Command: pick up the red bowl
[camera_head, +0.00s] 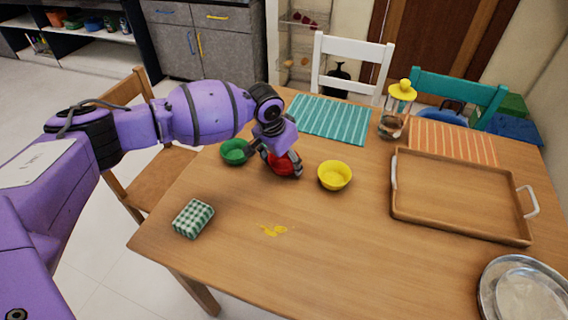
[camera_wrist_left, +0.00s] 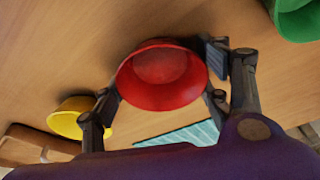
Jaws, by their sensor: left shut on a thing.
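The red bowl (camera_head: 284,166) is partly hidden behind my left gripper in the head view. It lies between the green bowl (camera_head: 234,151) and the yellow bowl (camera_head: 335,175). My left gripper (camera_head: 279,164) is shut on the red bowl. In the left wrist view the red bowl (camera_wrist_left: 162,78) sits between the two fingers of the left gripper (camera_wrist_left: 165,80), with its opening partly showing. I cannot tell whether the bowl touches the table. My right gripper is in neither view.
A wooden tray (camera_head: 398,212) with white handles lies at the right of the table (camera_head: 330,255). A green checked block (camera_head: 193,218) is at the left. A lidded jar (camera_head: 394,117) stands at the back. Metal plates (camera_head: 490,275) lie at the lower right.

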